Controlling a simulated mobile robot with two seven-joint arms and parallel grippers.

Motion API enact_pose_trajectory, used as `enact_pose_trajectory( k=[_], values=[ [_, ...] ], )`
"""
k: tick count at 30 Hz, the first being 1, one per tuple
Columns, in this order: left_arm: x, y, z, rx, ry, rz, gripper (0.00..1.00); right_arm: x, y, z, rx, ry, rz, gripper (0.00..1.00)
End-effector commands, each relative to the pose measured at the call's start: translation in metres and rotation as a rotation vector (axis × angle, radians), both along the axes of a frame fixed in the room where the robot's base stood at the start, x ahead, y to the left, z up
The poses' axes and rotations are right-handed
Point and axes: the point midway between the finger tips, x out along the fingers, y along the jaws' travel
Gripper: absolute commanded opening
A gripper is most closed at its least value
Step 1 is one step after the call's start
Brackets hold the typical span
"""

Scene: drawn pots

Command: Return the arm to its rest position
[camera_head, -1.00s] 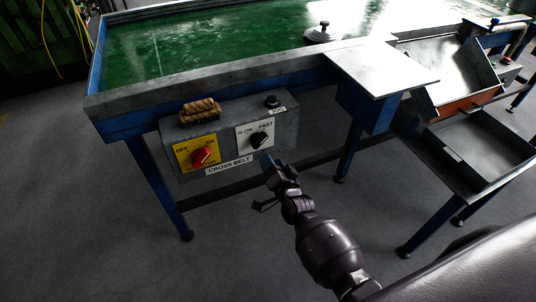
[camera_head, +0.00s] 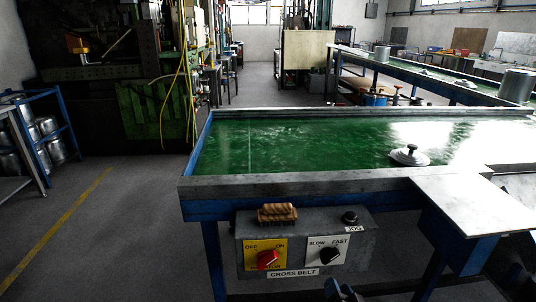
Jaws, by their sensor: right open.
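My right gripper (camera_head: 340,291) shows only in part at the bottom edge of the head view, open, below the control box (camera_head: 360,236). It appears empty and apart from the box. The rest of my right arm is out of the picture. The box hangs on the front of the blue-framed belt table and is labelled CROSS BELT. It has a red knob (camera_head: 267,260) on a yellow OFF/ON plate and a black knob (camera_head: 330,256) on a SLOW/FAST plate. My left gripper is not in view.
The green belt (camera_head: 300,145) carries a metal lid (camera_head: 409,156). A wooden-handled brush (camera_head: 277,213) lies on the box. A metal side plate (camera_head: 470,203) juts out at right. A rack of pots (camera_head: 45,140) stands at left. The floor (camera_head: 110,235) at front left is clear.

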Motion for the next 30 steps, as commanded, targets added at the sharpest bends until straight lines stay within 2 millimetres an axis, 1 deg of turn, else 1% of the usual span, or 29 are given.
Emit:
enact_pose_trajectory(
  k=[1,4,8,11,14,17,18,20,21,24,27,30],
  values=[
    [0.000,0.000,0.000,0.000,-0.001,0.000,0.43,0.002,0.003,0.011,-0.055,-0.003,0.020,0.47],
    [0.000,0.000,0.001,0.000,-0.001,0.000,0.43,-0.005,0.005,0.022,-0.181,0.015,0.055,0.47],
    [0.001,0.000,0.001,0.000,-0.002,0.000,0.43,-0.030,-0.002,0.021,-0.332,0.065,0.085,0.47],
    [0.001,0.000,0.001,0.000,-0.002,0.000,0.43,-0.054,-0.011,0.017,-0.435,0.110,0.102,0.47],
    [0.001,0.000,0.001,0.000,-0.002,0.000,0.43,-0.084,-0.020,0.011,-0.533,0.162,0.117,0.47],
    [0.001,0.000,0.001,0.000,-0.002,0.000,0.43,-0.121,-0.032,0.002,-0.623,0.227,0.133,0.47],
    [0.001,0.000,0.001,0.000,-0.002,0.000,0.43,-0.138,-0.037,-0.001,-0.654,0.255,0.139,0.47],
    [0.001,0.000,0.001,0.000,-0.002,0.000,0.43,-0.162,-0.044,-0.006,-0.692,0.295,0.146,0.47],
    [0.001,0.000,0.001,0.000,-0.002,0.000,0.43,-0.178,-0.048,-0.009,-0.708,0.320,0.149,0.47],
    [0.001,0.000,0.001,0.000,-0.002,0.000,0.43,-0.214,-0.056,-0.017,-0.731,0.371,0.155,0.47],
    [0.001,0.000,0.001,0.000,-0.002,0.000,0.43,-0.244,-0.062,-0.028,-0.732,0.420,0.164,0.47],
    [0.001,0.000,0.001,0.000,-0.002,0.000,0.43,-0.266,-0.067,-0.040,-0.732,0.465,0.171,0.47]
  ],
)
